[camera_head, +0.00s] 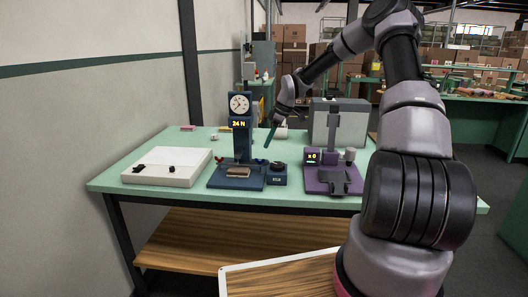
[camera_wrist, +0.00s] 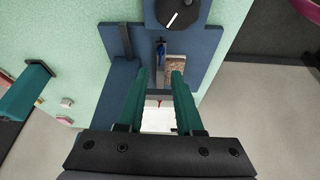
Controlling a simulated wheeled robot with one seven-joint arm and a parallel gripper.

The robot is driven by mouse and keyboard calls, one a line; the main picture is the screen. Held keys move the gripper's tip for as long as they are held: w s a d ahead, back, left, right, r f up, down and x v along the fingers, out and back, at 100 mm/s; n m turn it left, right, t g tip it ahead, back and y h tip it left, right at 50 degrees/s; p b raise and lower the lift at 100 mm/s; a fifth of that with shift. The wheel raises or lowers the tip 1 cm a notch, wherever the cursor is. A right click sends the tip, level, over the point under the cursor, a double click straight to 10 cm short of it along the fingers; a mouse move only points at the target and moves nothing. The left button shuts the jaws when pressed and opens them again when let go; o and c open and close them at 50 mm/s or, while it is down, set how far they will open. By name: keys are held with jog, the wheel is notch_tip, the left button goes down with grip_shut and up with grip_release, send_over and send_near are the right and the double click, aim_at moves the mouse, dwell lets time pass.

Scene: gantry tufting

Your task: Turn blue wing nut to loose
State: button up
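The blue wing nut (camera_head: 261,161) is a small blue piece at the right side of the dark blue gauge stand (camera_head: 242,140). In the wrist view the blue wing nut (camera_wrist: 161,48) shows beyond the fingertips, roughly in line with the gap between them. My gripper (camera_head: 268,145) has green fingers and hangs above and to the right of the stand, pointing down. In the wrist view my gripper (camera_wrist: 161,75) is open, with nothing held between its fingers. A small red piece (camera_head: 219,160) sits at the stand's left side; a red piece also shows between the fingers (camera_wrist: 158,102).
A dark dial box (camera_head: 277,174) stands right of the stand's base; its knob shows in the wrist view (camera_wrist: 176,12). A white tray (camera_head: 160,178) is at the left and a purple device (camera_head: 333,187) at the right. The green table's (camera_head: 110,183) front-left corner is clear.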

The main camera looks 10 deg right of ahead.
jog(key=shift+v, duration=1.5)
jog(key=s+r+m+t+h, duration=0.3)
jog(key=s+r+m, duration=0.6)
jog(key=s+r, duration=1.15)
jog(key=s+r+m+t, duration=0.1)
jog(key=s+m, duration=0.3)
jog(key=s, duration=0.5)
jog(key=s+d+r+m+t, duration=0.1)
jog(key=s+r+m, duration=0.2)
jog(key=s, duration=0.6)
jog(key=shift+r+m+y, duration=0.4)
jog(key=shift+m, duration=0.5)
